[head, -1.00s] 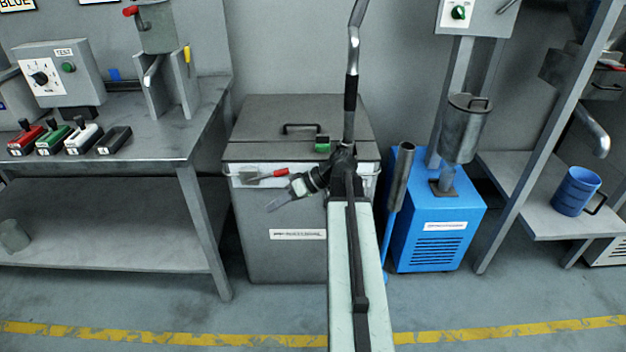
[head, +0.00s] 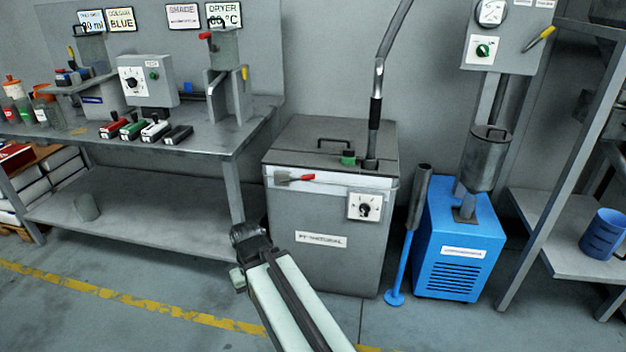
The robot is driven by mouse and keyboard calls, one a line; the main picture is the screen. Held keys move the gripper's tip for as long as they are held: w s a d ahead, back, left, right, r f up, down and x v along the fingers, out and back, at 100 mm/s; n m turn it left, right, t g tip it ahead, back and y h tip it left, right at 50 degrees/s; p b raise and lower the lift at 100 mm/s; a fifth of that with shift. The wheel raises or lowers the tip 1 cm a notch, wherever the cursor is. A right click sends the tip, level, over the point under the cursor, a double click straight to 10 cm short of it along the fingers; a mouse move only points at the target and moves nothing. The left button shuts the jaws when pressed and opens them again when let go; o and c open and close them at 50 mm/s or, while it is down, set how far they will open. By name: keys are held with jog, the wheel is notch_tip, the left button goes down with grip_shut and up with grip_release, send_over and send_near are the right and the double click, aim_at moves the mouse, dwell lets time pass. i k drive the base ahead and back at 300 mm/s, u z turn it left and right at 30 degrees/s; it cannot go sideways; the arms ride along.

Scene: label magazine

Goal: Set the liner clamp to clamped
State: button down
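A grey bin (head: 322,265) with a closed lid stands in the middle of the head view. A white liner edge (head: 335,180) shows under the lid. A red-handled flat grey piece (head: 295,178) lies along that edge, and a white plate with a black dial (head: 364,207) sits on the front at the right. I cannot tell which of these is the liner clamp, nor read its setting.
A grey workbench (head: 150,165) with boxes and coloured blocks stands left. A pipe (head: 376,110) rises from the bin lid. A blue stand (head: 398,270) and a blue unit (head: 455,250) stand right of the bin. Floor in front is free.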

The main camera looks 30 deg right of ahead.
aim_at(310, 176)
jog(key=z, duration=0.6)
jog(key=k, duration=0.1)
jog(key=u, duration=1.45)
jog(key=i, duration=1.55)
jog(key=z, duration=0.5)
